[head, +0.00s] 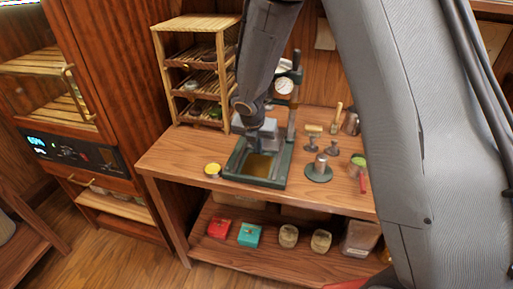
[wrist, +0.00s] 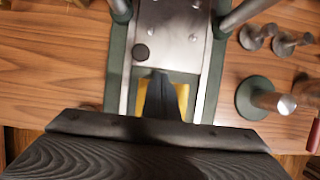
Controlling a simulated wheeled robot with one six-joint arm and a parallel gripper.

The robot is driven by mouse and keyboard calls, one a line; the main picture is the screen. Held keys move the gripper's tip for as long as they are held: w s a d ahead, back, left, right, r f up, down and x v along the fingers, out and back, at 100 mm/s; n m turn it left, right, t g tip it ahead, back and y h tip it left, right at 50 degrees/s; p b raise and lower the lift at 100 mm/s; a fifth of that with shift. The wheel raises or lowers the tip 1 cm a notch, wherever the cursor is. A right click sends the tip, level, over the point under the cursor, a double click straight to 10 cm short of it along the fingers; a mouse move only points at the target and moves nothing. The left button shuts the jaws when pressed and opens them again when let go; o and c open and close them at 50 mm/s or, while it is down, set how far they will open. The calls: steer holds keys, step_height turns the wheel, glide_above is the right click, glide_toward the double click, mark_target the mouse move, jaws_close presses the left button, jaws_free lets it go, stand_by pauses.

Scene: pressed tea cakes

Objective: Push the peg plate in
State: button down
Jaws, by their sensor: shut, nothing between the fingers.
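The press (head: 284,120) stands on the wooden table, with a green frame and a gauge. In the wrist view a grey metal plate (wrist: 175,45) with several small pegs and a dark round spot lies between green-edged rails; I take it to be the peg plate.
Right of the press stand a round green base with a metal post (head: 319,170), small metal stampers (head: 311,145) and a red-handled tool (head: 362,180). A yellow-topped tin (head: 212,170) sits left of it. A wooden rack (head: 195,75) stands behind left.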

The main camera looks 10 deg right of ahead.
steer(key=s, duration=0.1)
steer(key=s+a, duration=0.1)
steer(key=s, duration=0.1)
steer(key=shift+s+a+r, duration=0.15)
steer(key=shift+a+r, duration=0.1)
steer(key=shift+a, duration=0.15)
steer(key=v, duration=0.9)
steer(key=s+d+m+g, duration=0.1)
steer(key=s+d+m, duration=0.5)
steer(key=m, duration=0.9)
steer(key=s+d+f+m+g+y+b, duration=0.1)
steer(key=s+d+m, duration=0.6)
steer(key=s+m, duration=0.5)
steer(key=shift+s+f+m+g+y+b, duration=0.3)
steer(key=shift+s+m+g, duration=0.1)
steer(key=shift+m, duration=1.9)
